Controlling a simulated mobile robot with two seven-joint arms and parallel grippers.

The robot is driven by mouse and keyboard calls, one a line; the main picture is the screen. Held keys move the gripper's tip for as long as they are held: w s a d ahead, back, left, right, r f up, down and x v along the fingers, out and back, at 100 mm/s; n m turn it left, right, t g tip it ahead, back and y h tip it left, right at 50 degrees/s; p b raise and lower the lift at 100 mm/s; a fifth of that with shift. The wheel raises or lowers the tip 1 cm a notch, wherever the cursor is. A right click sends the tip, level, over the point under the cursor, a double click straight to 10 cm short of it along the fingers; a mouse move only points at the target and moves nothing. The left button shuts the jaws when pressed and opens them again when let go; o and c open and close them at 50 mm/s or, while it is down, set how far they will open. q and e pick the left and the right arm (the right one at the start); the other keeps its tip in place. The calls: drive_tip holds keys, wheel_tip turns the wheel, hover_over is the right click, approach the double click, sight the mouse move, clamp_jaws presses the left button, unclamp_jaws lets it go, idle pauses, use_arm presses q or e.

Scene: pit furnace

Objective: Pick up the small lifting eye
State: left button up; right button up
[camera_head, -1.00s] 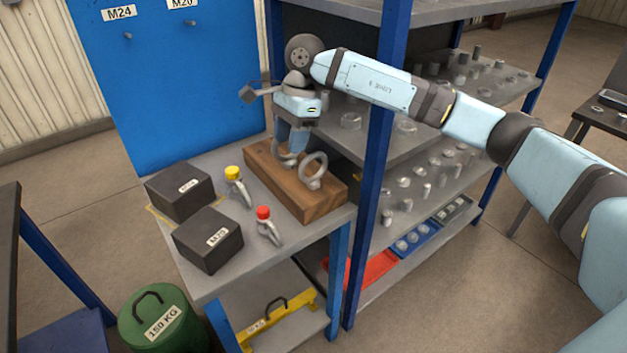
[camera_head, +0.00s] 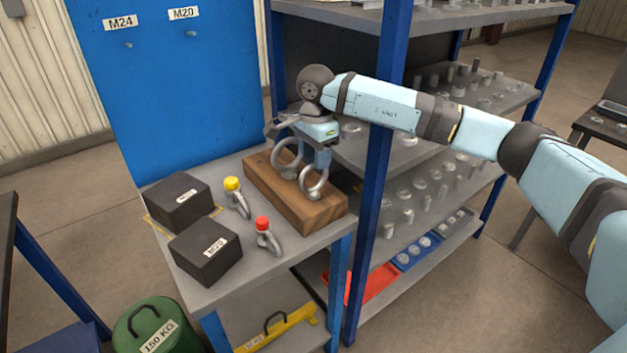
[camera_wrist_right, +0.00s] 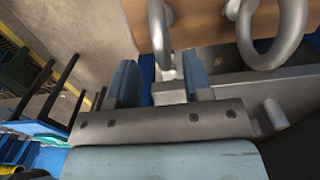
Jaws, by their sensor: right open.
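Two grey ring-shaped lifting eyes stand upright on a wooden block (camera_head: 262,178). The smaller-looking eye (camera_head: 314,190) is at the block's front right end; the larger-looking one (camera_head: 283,163) is behind it to the left. My right gripper (camera_head: 313,160) is open, pointing down over the front right eye and partly covering its top. In the wrist view my right gripper (camera_wrist_right: 159,80) has its blue fingers apart, with one eye (camera_wrist_right: 158,30) in line with the gap and the other eye (camera_wrist_right: 243,38) off to the right. Whether the fingers touch the eye cannot be told. My left gripper is out of view.
Shackles with a yellow pin (camera_head: 232,184) and a red pin (camera_head: 263,223) lie left of the block, beside two dark boxes (camera_head: 205,252). A blue shelf post (camera_head: 374,190) stands close to the right, next to my arm. A blue panel (camera_head: 175,90) rises behind the bench.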

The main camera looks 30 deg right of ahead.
drive_tip(key=f, duration=0.5)
drive_tip(key=shift+w+a, duration=0.15)
drive_tip(key=shift+a, duration=0.05)
drive_tip(key=shift+r, duration=0.1)
drive_tip(key=shift+c, duration=0.4)
clamp_jaws()
drive_tip(key=shift+r, duration=0.15)
wheel_tip(320, 180, up, 20)
wheel_tip(320, 180, up, 6)
drive_tip(key=p, duration=0.5)
hover_over(313, 163)
